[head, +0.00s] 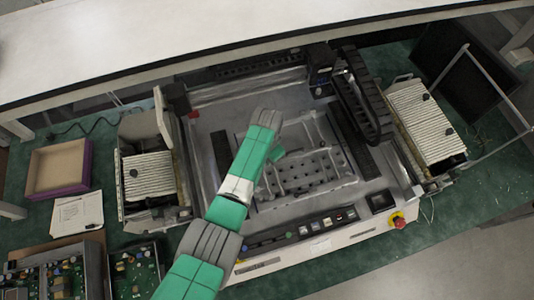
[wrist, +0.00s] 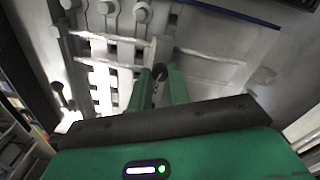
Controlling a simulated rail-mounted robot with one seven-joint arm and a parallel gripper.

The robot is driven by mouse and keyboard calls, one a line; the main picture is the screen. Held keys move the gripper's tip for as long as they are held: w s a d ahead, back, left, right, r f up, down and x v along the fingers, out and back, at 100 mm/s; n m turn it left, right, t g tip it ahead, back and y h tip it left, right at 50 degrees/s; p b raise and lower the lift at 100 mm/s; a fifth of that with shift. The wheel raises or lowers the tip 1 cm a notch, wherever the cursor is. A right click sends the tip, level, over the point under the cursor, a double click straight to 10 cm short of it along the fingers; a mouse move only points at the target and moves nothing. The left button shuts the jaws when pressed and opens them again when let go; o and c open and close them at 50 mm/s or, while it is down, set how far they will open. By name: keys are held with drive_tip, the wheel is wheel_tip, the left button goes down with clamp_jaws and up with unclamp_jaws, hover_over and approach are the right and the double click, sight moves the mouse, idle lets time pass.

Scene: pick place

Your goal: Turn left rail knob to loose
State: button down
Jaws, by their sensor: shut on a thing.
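My gripper (wrist: 160,85) shows in the wrist view with its two green fingers close around a small dark round knob (wrist: 159,71). The fingers are shut on it. In the head view my gripper (head: 277,153) is over the left part of the metal fixture (head: 318,184) in the middle of the machine. The knob is hidden there by my arm and gripper. The fixture also shows in the wrist view as light metal rails and slots (wrist: 115,58). I cannot tell the knob's turn angle.
A dark cable chain (head: 362,95) and gantry stand right of the fixture. Ribbed white racks stand at the left (head: 148,174) and right (head: 425,120). A front panel with buttons (head: 318,225) and a red stop button (head: 398,220) borders the machine. A purple-sided tray (head: 58,168) lies far left.

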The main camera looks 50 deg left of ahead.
drive_tip(key=shift+n, duration=2.1)
drive_tip(key=c, duration=1.3)
unclamp_jaws()
wheel_tip(320, 180, up, 8)
drive_tip(key=shift+f+p, duration=0.1)
drive_tip(key=shift+p, duration=0.45)
